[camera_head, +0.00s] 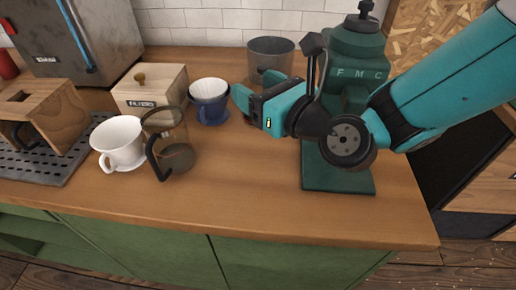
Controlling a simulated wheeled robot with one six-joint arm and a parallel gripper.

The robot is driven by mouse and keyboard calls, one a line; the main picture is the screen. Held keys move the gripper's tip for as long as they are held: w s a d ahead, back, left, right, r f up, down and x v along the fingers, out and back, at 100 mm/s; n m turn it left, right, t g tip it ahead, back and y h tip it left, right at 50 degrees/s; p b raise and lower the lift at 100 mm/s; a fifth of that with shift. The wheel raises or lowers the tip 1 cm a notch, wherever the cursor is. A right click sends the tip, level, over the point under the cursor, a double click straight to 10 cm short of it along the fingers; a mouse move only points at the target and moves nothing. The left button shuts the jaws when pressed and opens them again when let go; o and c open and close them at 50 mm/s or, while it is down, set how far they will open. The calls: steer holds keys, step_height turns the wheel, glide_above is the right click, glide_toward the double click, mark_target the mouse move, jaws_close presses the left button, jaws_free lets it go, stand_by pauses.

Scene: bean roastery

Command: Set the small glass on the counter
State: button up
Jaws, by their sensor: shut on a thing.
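My gripper (240,103) is over the back middle of the wooden counter (240,190), pointing left, just right of a blue dripper. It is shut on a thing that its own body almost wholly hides. Only a small dark reddish bit shows beneath the fingers, so I take it for the small glass but cannot make out its shape. I cannot tell whether it touches the counter.
A blue dripper (211,108) with a white filter stands left of my gripper. A clear grey container (270,50) stands behind it, and a green grinder (340,178) to the right. A glass server (178,155), white cup (118,145) and wooden box (150,85) stand left. The front middle is clear.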

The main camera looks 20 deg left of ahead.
step_height(320, 180, down, 12)
steer(key=b, duration=0.6)
steer(key=shift+r+b, duration=0.2)
steer(key=shift+b, duration=0.1)
steer(key=shift+f, duration=0.2)
steer(key=o, duration=1.2)
steer(key=shift+c, duration=0.2)
steer(key=shift+r, duration=0.1)
